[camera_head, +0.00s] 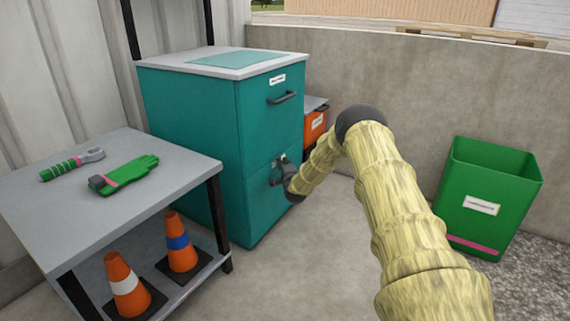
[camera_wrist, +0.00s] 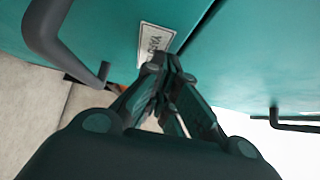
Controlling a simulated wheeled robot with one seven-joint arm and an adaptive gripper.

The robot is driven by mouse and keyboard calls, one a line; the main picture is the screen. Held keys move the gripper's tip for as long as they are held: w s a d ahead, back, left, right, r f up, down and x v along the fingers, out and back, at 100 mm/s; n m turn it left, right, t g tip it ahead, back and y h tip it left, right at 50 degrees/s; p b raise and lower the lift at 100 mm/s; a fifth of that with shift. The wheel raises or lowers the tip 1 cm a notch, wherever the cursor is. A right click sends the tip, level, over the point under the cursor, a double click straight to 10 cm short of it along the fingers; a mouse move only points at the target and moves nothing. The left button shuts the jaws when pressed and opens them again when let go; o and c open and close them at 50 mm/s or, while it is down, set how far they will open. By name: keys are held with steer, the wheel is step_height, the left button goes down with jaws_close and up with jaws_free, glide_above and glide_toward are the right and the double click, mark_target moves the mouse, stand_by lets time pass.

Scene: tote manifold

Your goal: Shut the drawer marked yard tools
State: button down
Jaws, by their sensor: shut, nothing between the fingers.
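A teal cabinet (camera_head: 190,130) with two stacked drawers stands left of centre in the head view. The lower drawer (camera_head: 258,215) carries a white label (camera_wrist: 152,40), partly covered by my fingers in the wrist view; the visible part reads "YARD". Its dark handle (camera_wrist: 62,45) is at the left there. The lower drawer looks about flush with the upper drawer (camera_head: 268,125); a small gap cannot be ruled out. My gripper (camera_head: 283,170) is shut and empty, its fingertips (camera_wrist: 168,68) at the label beside the handle. I cannot tell whether they touch the front.
A grey table (camera_head: 105,215) at left holds a green glove (camera_head: 130,172) and a green-handled tool (camera_head: 70,163), with traffic cones (camera_head: 180,245) on its shelf. An orange box (camera_head: 313,125) stands behind the cabinet. A green bin (camera_head: 480,225) stands at right. Floor before the cabinet is clear.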

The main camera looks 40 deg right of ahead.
steer(key=d+p+v, duration=0.1)
steer(key=p+v, duration=0.1)
steer(key=v, duration=0.4)
steer(key=s+d+p+v, duration=0.1)
steer(key=p+v, duration=0.1)
steer(key=v, duration=0.4)
steer(key=shift+d+f, duration=0.2)
steer(key=shift+d, duration=0.05)
steer(key=shift+s, duration=0.15)
